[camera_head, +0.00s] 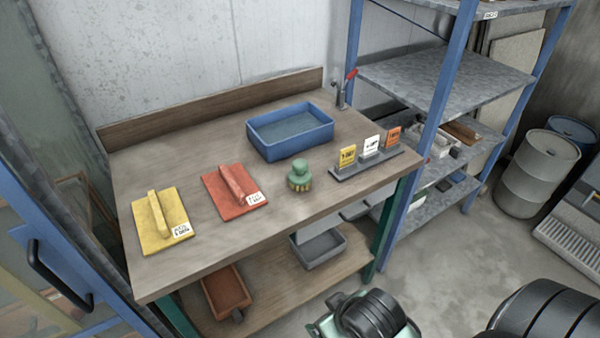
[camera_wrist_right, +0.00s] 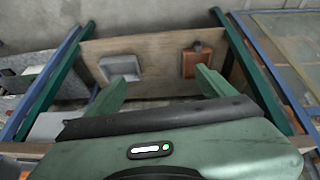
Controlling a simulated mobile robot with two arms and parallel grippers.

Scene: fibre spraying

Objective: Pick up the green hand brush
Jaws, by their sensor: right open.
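The green hand brush (camera_head: 299,174) stands on the wooden workbench (camera_head: 230,227), with its knob-like handle up and pale bristles below. It is near the front edge, right of the red float. My right gripper (camera_wrist_right: 160,76) is open and empty in the right wrist view, its two green fingers wide apart. It faces the bench's lower shelf (camera_wrist_right: 155,66). In the head view part of my right arm shows at the bottom, in front of the bench and apart from the brush. The brush is not visible in the wrist view. My left gripper is not in view.
A red float (camera_head: 222,191) and a yellow float (camera_head: 173,221) lie left of the brush. A blue basin (camera_head: 265,150) stands behind it. A card holder (camera_head: 346,174) stands to its right. Blue-framed shelves (camera_head: 432,138) flank the bench on the right.

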